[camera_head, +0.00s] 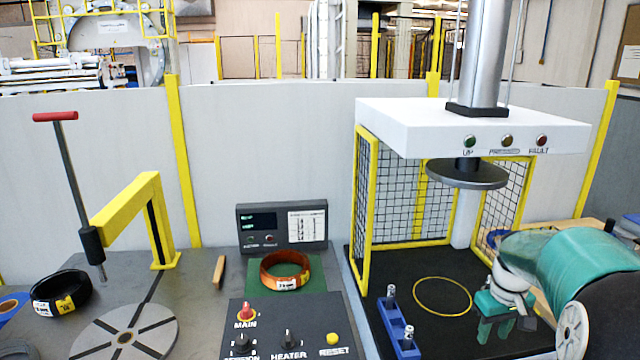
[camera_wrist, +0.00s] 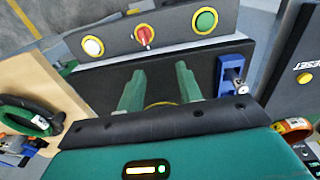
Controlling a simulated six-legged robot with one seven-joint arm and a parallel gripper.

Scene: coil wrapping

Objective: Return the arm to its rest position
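My gripper (camera_head: 497,328) hangs at the end of my green arm at the right of the head view, over the black bed of the press. In the wrist view my gripper (camera_wrist: 160,72) shows two green fingers spread apart with nothing between them that I can see held. A yellow ring marking (camera_head: 442,296) lies on the black bed, left of the gripper; part of it shows beyond the fingers in the wrist view (camera_wrist: 160,104). An orange-brown coil (camera_head: 285,270) with a white and yellow label sits on a green mat, well left of the gripper.
The press with its round plate (camera_head: 466,174) and yellow mesh guards (camera_head: 395,190) stands behind the gripper. A blue block with metal posts (camera_head: 397,325) is on the bed's left. A control panel (camera_head: 285,325), black coil (camera_head: 60,291) and slotted disc (camera_head: 125,333) lie farther left.

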